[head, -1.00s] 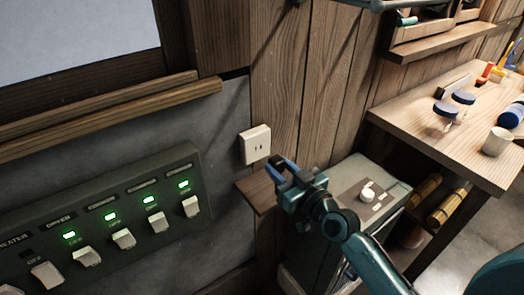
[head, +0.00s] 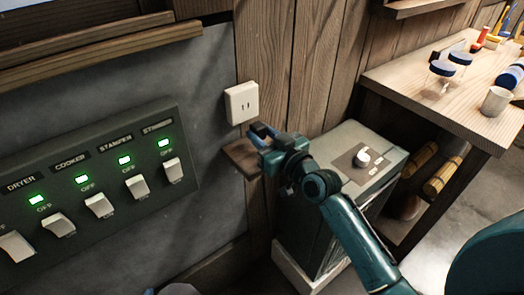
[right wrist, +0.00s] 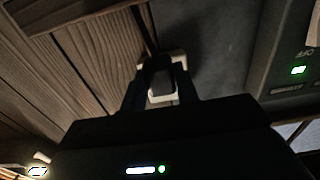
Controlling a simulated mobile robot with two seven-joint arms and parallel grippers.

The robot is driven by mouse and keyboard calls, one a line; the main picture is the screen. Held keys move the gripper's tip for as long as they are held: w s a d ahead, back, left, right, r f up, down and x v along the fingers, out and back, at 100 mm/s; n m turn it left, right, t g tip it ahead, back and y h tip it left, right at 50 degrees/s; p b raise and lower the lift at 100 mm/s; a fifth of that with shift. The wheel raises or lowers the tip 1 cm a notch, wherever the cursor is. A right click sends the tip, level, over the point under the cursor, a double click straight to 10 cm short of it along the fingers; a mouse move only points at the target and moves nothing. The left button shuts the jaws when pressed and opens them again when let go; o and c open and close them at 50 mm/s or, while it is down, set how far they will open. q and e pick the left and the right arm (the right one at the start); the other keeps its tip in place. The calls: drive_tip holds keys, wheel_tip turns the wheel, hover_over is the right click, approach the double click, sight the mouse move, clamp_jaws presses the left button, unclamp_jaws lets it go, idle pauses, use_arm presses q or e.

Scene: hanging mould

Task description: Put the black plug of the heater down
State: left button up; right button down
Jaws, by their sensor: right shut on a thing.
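My right gripper (head: 262,134) is shut on the black plug (right wrist: 158,74), which shows as a dark block between the two fingers in the right wrist view. In the head view the fingers mostly hide the plug. The gripper is in front of the wall, below and right of the white wall socket (head: 241,103), whose slots are bare. A small wooden shelf (head: 238,158) sticks out of the wall just below and left of the fingertips. I cannot tell whether the plug touches it. My left gripper is not recognisable in view.
A grey-green box with a white knob (head: 362,156) stands below, right of the gripper. A switch panel (head: 90,150) with green lights is on the wall at left. A wooden workbench (head: 400,82) with jars and a white cup (head: 495,101) is at right.

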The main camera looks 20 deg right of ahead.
drive_tip(key=shift+f+b, duration=0.45)
drive_tip(key=shift+f, duration=1.55)
drive_tip(key=shift+f+b, duration=0.4)
drive_tip(key=shift+f, duration=0.15)
drive_tip(key=shift+f, duration=0.1)
drive_tip(key=c, duration=1.1)
unclamp_jaws()
drive_tip(key=shift+o, duration=0.2)
